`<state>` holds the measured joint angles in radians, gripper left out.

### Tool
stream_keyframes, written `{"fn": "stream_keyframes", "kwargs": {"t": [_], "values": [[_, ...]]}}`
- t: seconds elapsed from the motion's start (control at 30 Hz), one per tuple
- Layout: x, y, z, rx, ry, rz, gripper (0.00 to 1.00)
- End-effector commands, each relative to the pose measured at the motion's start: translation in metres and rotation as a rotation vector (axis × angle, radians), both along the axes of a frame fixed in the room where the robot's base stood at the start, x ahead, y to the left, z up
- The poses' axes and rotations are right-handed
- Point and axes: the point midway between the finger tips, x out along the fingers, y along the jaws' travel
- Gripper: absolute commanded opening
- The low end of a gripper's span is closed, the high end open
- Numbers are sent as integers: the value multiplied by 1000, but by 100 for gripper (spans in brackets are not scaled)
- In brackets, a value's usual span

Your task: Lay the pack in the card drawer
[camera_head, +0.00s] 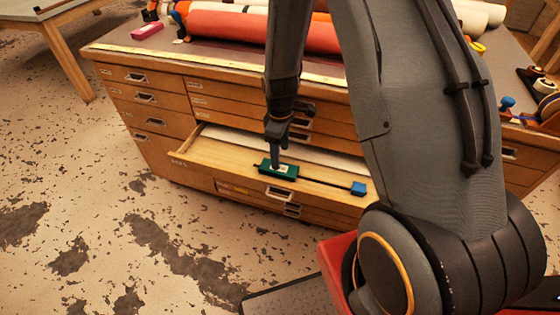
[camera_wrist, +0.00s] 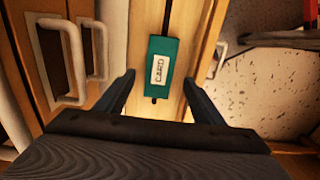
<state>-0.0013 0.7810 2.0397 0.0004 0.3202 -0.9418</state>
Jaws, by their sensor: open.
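The card drawer (camera_head: 222,146) is pulled out of the wooden cabinet. A green block (camera_head: 291,171) with a white label lies in it near the front. The label reads "CARD" in the wrist view, where the green block (camera_wrist: 157,51) shows between and beyond my fingertips. I cannot tell whether this block is the pack. A dark strip runs from it to a small blue block (camera_head: 358,188) at the drawer's right. My gripper (camera_head: 275,155) points down over the green block, open, with a finger to each side (camera_wrist: 159,80). Whether the fingers touch the block is unclear.
The cabinet top (camera_head: 165,47) holds red foil rolls (camera_head: 262,31), a pink block (camera_head: 147,31) and small items. Closed drawers with metal handles (camera_head: 145,97) surround the open one. The floor at left is clear.

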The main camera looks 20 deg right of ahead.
Motion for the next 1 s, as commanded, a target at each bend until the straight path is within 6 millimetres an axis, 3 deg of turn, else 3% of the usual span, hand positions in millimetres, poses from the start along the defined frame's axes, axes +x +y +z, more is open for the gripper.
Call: {"fn": "stream_keyframes", "kwargs": {"t": [0.2,0.57,0.77,1.0], "values": [[1,0,34,0,-3,0,62],[-5,0,65,0,-4,-29,62],[-43,0,112,3,-18,-261,62],[-118,1,167,13,-37,-659,62]]}}
